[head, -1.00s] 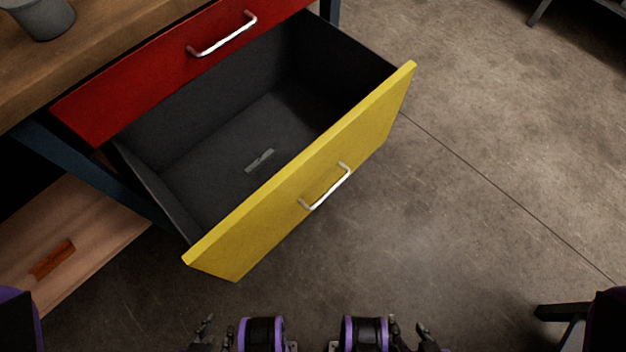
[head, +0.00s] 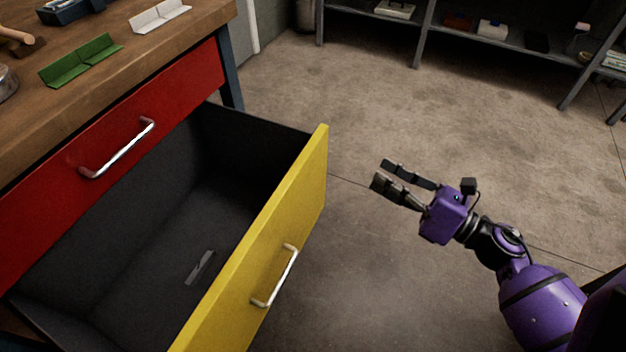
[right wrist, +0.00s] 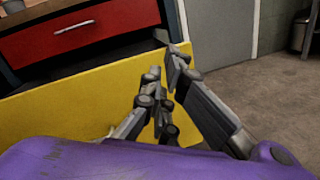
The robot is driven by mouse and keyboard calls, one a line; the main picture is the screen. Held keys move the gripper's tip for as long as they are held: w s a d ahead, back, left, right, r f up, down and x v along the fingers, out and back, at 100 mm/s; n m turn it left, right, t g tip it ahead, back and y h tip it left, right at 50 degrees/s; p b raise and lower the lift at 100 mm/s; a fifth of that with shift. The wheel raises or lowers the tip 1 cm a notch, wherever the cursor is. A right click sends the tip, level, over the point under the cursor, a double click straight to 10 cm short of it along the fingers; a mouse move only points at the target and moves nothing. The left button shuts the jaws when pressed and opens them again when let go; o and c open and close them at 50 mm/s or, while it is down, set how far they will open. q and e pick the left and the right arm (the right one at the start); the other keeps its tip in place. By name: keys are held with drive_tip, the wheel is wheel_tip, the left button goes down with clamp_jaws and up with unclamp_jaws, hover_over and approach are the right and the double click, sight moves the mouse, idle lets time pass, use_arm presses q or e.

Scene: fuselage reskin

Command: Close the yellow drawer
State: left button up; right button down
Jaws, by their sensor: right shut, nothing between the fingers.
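The yellow drawer (head: 305,213) stands pulled far out below a closed red drawer. Its dark inside is visible, with a small grey flat piece (head: 199,268) on its floor. A silver handle (head: 288,273) is on its front. My right gripper (head: 380,176) is shut and empty, out over the floor to the right of the yellow front and apart from it. In the right wrist view the yellow front (right wrist: 75,105) lies beyond the fingers (right wrist: 168,75), and the dark opening shows above its top edge. My left gripper is out of view.
The red drawer (head: 120,140) with its silver handle sits under the wooden bench top (head: 205,30). Green and white angled pieces lie on the bench. Grey shelving (head: 475,45) stands at the back. The floor (head: 420,110) between is clear.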

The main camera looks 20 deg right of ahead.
drive_tip(key=s+a+f+n+g+y, duration=0.2)
drive_tip(key=s+a+n, duration=0.1)
drive_tip(key=n, duration=0.3)
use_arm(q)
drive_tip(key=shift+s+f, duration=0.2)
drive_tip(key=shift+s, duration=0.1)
use_arm(e)
drive_tip(key=n, duration=0.2)
approach(300, 173)
drive_tip(key=shift+g+y, duration=0.3)
drive_tip(key=shift+g, duration=0.1)
drive_tip(key=x, duration=0.7)
drive_tip(key=shift+w+d+f, duration=0.1)
drive_tip(key=shift+w+d, duration=0.1)
drive_tip(key=shift+d, duration=0.1)
